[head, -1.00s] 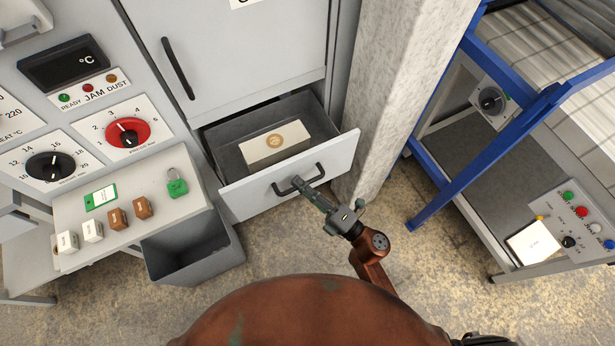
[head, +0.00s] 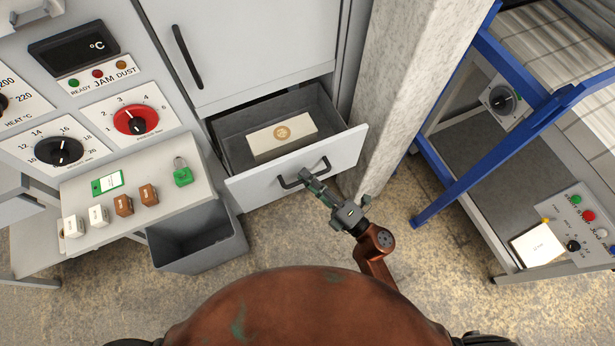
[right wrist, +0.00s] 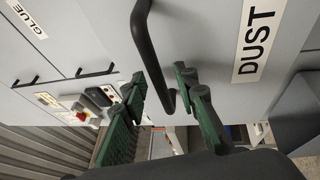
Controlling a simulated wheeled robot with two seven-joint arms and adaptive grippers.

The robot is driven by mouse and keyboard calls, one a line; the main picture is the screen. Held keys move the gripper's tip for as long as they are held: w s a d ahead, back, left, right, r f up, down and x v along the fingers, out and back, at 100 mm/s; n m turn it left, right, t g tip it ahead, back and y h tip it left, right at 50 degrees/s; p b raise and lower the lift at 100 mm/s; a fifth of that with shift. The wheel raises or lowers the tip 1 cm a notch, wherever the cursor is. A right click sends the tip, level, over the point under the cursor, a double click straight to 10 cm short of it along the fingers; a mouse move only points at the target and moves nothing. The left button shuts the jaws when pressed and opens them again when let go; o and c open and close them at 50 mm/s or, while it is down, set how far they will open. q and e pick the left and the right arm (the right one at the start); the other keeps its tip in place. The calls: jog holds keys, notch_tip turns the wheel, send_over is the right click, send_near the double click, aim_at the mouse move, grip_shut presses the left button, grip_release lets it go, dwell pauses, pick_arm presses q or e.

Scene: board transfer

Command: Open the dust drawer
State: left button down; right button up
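The dust drawer (head: 330,153) stands pulled out of the grey cabinet, and a pale box with a round tan mark (head: 282,136) lies inside it. Its front carries a DUST label (right wrist: 258,38) in the right wrist view. The black bar handle (head: 291,184) is on the drawer front; it also shows in the right wrist view (right wrist: 147,50). My right gripper (head: 304,175) is at the handle. In the right wrist view its green fingers (right wrist: 167,100) are apart, with part of the handle between them; contact cannot be told. My left gripper is not in view.
A grey open bin (head: 200,255) stands left of the drawer, below a shelf (head: 150,212) with small blocks and a green padlock (head: 182,173). A concrete pillar (head: 400,90) rises close to the drawer's right. A blue-framed rack (head: 455,180) stands farther right. Floor in front is clear.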

jog(key=v, duration=1.1)
jog(key=shift+s+d, duration=0.2)
jog(key=shift+d, duration=0.05)
jog(key=shift+f, duration=0.1)
